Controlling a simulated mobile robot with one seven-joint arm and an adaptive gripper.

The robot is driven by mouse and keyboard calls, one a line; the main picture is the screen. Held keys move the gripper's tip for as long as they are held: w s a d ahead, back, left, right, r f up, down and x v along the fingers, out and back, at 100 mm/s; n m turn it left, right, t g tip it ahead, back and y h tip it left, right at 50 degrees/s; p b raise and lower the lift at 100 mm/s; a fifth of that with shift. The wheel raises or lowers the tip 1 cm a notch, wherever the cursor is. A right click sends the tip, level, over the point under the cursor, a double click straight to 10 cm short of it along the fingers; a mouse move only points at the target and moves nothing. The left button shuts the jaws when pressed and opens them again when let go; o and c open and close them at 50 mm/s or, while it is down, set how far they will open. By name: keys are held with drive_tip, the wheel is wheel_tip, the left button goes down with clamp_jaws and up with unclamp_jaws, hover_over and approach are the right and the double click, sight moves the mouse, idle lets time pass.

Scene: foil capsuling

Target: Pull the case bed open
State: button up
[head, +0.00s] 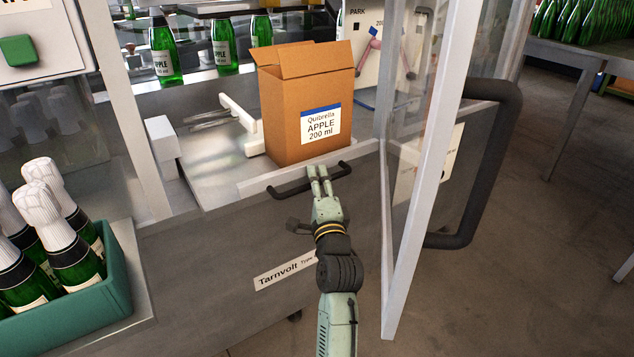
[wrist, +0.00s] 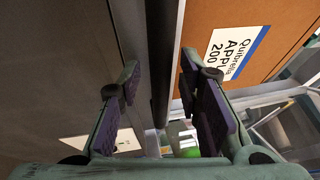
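The case bed (head: 240,190) is a pale metal slide at the front of the machine, with a black bar handle (head: 290,188) along its front edge. An open-topped brown carton labelled "Quibrella APPLE 200 ml" (head: 280,120) stands upright on it. My gripper (head: 319,178) is at the right part of the handle. In the wrist view, the dark handle bar (wrist: 160,50) runs between the two fingers of my gripper (wrist: 160,75), with gaps on both sides. The fingers are open and not closed on the bar. The carton also shows in the wrist view (wrist: 205,25).
A clear guard door with a pale frame (head: 425,150) stands open just right of my arm, with a big black handle (head: 500,170). A green crate of foil-topped bottles (head: 75,310) sits at the left. Green bottles (head: 222,48) stand behind.

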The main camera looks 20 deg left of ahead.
clamp_jaws()
idle(0.7)
